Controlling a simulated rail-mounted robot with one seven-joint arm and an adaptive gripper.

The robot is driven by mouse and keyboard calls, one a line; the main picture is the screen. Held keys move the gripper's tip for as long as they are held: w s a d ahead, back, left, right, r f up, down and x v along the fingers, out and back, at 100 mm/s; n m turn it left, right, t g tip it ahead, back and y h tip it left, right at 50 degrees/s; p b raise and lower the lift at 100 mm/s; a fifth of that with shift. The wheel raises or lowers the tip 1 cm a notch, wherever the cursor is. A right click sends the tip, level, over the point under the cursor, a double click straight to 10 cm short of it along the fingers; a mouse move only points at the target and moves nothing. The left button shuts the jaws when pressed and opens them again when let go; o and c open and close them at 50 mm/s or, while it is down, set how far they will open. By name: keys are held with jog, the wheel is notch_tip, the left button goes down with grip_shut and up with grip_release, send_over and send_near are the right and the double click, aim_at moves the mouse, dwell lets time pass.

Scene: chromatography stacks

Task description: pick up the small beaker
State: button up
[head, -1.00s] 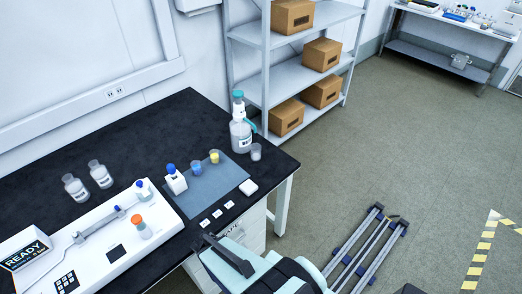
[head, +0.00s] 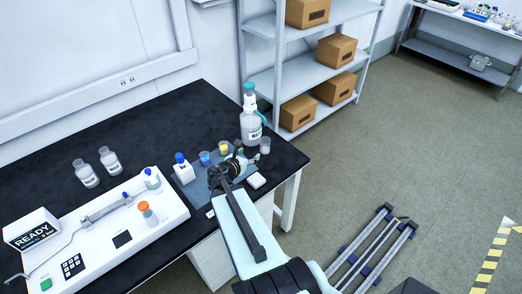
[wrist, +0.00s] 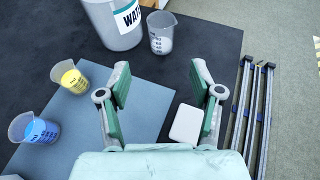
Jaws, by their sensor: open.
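Three small beakers show. A clear, seemingly empty beaker (head: 265,145) stands on the black bench beside the wash bottle; in the wrist view the clear beaker (wrist: 161,40) lies ahead of my fingertips, upright and apart from them. A beaker with yellow contents (wrist: 72,78) and one with blue contents (wrist: 38,130) stand on the blue mat (wrist: 100,128), left of my gripper. They also show in the head view, yellow (head: 223,147) and blue (head: 205,158). My gripper (wrist: 160,78) is open and empty above the bench, its fingers wide apart.
The large wash bottle (head: 251,124) labelled WATER stands just left of the clear beaker. A white block (wrist: 187,124) lies below my right finger. A white blue-capped bottle (head: 183,170) and an instrument (head: 110,232) stand farther left. The bench's right edge is close.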

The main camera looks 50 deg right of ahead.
jog(key=b+x, duration=0.2)
jog(key=b, duration=0.2)
jog(key=b+x, duration=0.2)
jog(key=b, duration=0.3)
jog(key=shift+d+f+b, duration=0.25)
jog(key=shift+f+b, duration=0.05)
jog(key=shift+f, duration=0.15)
jog(key=shift+d+b, duration=0.3)
jog(key=shift+b, duration=0.05)
jog(key=p, duration=0.2)
send_near(265, 142)
jog(key=shift+s+d+r, duration=0.15)
jog(key=shift+d, duration=0.4)
jog(key=shift+s+d+r, duration=0.1)
jog(key=shift+d+r, duration=0.05)
jog(key=shift+d, duration=0.35)
jog(key=shift+f+p+x, duration=0.1)
jog(key=shift+p+x, duration=0.3)
jog(key=shift+x, duration=1.15)
jog(key=shift+f+p+x, duration=0.15)
jog(key=shift+p+x, duration=0.25)
jog(key=shift+x, duration=1.15)
jog(key=shift+a, duration=0.1)
jog(key=c, duration=1)
jog(key=shift+r, duration=0.1)
jog(key=shift+c, duration=0.2)
